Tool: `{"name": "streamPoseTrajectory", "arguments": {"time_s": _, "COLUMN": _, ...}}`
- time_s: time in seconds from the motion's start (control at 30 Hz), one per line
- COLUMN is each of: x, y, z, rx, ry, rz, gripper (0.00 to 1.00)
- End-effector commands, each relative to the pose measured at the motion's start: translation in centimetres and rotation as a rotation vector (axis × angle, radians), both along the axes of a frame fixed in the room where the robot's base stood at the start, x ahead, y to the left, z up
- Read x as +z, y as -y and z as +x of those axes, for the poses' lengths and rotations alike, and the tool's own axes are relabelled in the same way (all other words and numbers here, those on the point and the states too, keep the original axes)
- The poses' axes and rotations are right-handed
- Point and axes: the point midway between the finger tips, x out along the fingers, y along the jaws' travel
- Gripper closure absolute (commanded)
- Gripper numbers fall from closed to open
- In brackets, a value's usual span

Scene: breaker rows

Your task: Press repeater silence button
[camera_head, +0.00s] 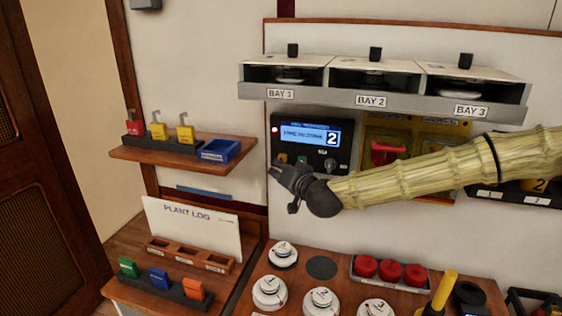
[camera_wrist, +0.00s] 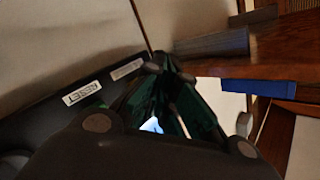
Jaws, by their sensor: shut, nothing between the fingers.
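The repeater panel (camera_head: 290,122) is a dark wall box with a lit blue screen (camera_head: 310,134), a "2" tag and a red light on its left. A yellow button (camera_head: 283,158) and a green button (camera_head: 302,160) show partly along its lower edge, just above my gripper. My gripper (camera_head: 275,170) is shut and empty, in front of the panel's lower left corner. In the wrist view its fingertips (camera_wrist: 168,66) lie beside the panel face, near a RESET label (camera_wrist: 82,93) and a second, unreadable label (camera_wrist: 127,69). I cannot tell whether they touch a button.
A wooden shelf (camera_head: 180,152) with padlocks and a blue tray (camera_head: 221,150) is left of the panel. The bay housing (camera_head: 372,102) overhangs above. A red-handled yellow unit (camera_head: 388,152) is to the right. Detectors and red knobs (camera_head: 390,270) crowd the bench below.

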Motion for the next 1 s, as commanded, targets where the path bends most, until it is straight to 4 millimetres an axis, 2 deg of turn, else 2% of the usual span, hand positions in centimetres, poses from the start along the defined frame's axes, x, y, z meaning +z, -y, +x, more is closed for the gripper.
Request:
{"name": "streamPoseTrajectory", "arguments": {"time_s": 0.6, "x": 0.0, "y": -1.4, "z": -4.4, "rx": 0.0, "ry": 0.0, "rz": -0.001, "gripper": 1.0}}
{"name": "streamPoseTrajectory", "arguments": {"time_s": 1.0, "x": 0.0, "y": -1.5, "z": -4.8, "rx": 0.0, "ry": 0.0, "rz": 0.0, "gripper": 1.0}}
